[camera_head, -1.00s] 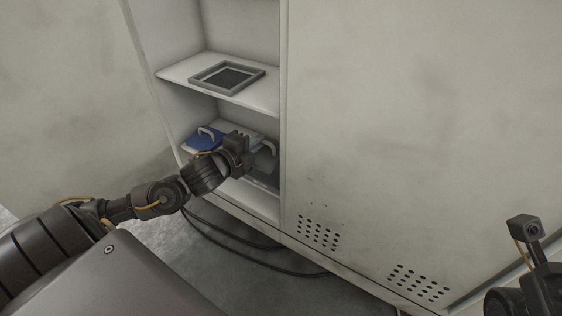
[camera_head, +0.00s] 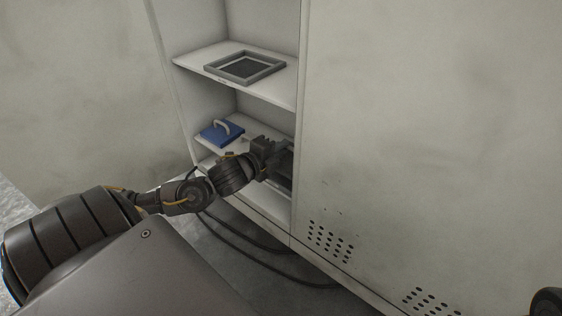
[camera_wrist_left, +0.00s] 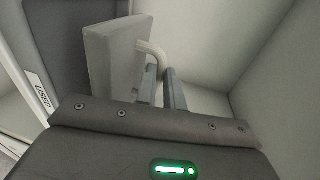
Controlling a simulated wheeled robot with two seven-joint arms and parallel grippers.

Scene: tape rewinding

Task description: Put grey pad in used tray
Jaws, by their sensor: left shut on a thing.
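My left gripper (camera_head: 272,153) reaches into the lower part of the open cabinet. In the left wrist view its fingers (camera_wrist_left: 163,88) are shut on the pale handle of the grey pad (camera_wrist_left: 112,60). The pad is tilted, with its flat face to the left. The used tray (camera_wrist_left: 58,40) is the dark grey thing beside the pad at the left, with a "USED" label on its edge; whether they touch is unclear. In the head view the gripper hides the pad. My right gripper is out of view.
A blue pad (camera_head: 219,133) with a pale handle lies on the shelf left of my gripper. A grey-framed tray (camera_head: 245,66) lies on the shelf above. The cabinet's large front panel (camera_head: 430,130) bounds the opening at the right. Cables run along the floor.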

